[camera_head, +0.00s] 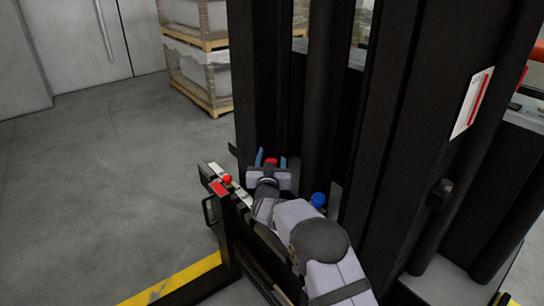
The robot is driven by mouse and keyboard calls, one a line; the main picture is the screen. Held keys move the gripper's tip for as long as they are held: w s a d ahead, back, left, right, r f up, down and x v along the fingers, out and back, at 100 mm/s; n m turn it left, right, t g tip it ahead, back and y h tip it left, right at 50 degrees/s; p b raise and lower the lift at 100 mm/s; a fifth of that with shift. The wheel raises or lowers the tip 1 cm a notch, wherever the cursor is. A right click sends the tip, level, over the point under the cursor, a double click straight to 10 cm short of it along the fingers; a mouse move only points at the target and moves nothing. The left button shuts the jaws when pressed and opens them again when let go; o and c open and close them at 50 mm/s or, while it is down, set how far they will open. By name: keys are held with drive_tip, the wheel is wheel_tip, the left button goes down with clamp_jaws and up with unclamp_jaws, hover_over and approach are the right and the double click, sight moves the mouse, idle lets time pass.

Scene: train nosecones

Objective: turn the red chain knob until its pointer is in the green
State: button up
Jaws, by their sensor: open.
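My gripper (270,160) is in the middle of the head view, its two blue fingers open and spread apart. A red knob (270,162) shows between the fingers; I cannot tell whether they touch it. Its lower part is hidden behind my gripper body. A second, small red knob (227,179) stands on the pale plate left of my gripper. I cannot tell from this view which is the chain knob. No pointer or green zone can be made out.
A blue knob (318,200) sits right of my arm. Tall black mast columns (335,100) rise close behind and to the right. A black frame with a handle (212,210) stands at the left. Wrapped pallets (200,75) are at the back. The grey floor at left is clear.

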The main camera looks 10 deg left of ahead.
drive_tip(key=shift+c, duration=0.2)
drive_tip(key=c, duration=1)
drive_tip(key=shift+o, duration=0.3)
drive_tip(key=shift+n+y+b, duration=0.3)
drive_tip(key=shift+y+b, duration=0.2)
drive_tip(key=shift+b, duration=0.25)
drive_tip(key=n+y+b, duration=0.2)
drive_tip(key=y+b, duration=0.1)
drive_tip(key=shift+a+g, duration=0.3)
drive_tip(key=shift+a, duration=0.1)
drive_tip(key=shift+s+a+r+n+g+y+b, duration=0.15)
drive_tip(key=shift+n+g+y+b, duration=0.1)
drive_tip(key=shift+n+y+b, duration=0.35)
drive_tip(key=shift+a+r+n+g+y+b, duration=0.15)
drive_tip(key=shift+n+g+y+b, duration=0.15)
drive_tip(key=shift+y, duration=0.5)
drive_tip(key=shift+a+f+g, duration=0.1)
drive_tip(key=shift+g, duration=0.15)
